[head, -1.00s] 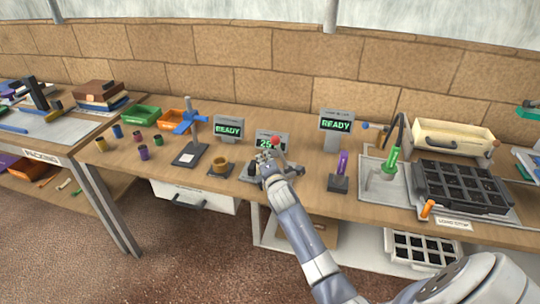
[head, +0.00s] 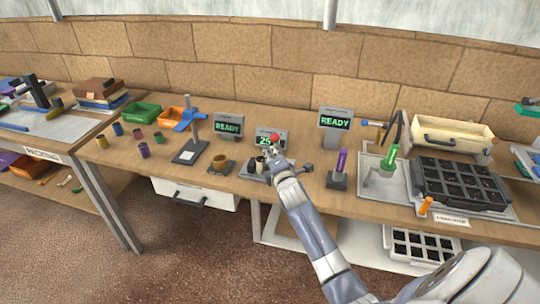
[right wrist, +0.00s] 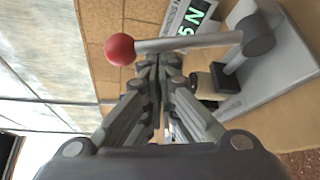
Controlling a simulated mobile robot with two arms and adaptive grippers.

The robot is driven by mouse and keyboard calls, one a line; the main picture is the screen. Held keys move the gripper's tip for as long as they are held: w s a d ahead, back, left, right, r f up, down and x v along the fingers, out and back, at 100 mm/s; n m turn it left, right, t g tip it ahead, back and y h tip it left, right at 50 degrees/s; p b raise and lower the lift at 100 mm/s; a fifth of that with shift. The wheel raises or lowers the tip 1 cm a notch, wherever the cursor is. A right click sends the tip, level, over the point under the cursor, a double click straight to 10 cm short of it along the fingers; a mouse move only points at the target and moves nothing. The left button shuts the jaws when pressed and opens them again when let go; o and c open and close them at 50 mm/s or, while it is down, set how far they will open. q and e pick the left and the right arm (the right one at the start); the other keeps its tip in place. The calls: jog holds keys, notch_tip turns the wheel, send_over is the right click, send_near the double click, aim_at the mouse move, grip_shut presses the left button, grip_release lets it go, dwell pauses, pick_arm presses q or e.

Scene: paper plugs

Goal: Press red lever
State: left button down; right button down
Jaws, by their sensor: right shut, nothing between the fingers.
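The red lever is a grey rod with a red ball knob (right wrist: 120,49) in the right wrist view. Its rod (right wrist: 190,42) runs from the knob to a dark pivot on a grey base (right wrist: 275,75). In the head view the red knob (head: 274,138) shows just above my right gripper (head: 272,153). My right gripper also fills the middle of the right wrist view (right wrist: 155,62); it is shut and empty, its fingertips close by the rod near the knob. I cannot tell whether they touch. My left gripper is not in view.
Screens (head: 228,125) and (head: 336,121) reading READY flank the lever's smaller screen (head: 265,138). A black tray (head: 462,183) lies farther right.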

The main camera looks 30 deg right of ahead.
jog(key=shift+s+d, duration=0.15)
jog(key=s+d+r+m+t+h+b, duration=0.1)
jog(key=s+d+m+t+b, duration=0.2)
jog(key=m+b, duration=0.4)
jog(key=shift+s+d+m+t+h, duration=0.35)
jog(key=shift+s+d, duration=0.25)
jog(key=shift+s, duration=0.35)
jog(key=shift+r, duration=0.1)
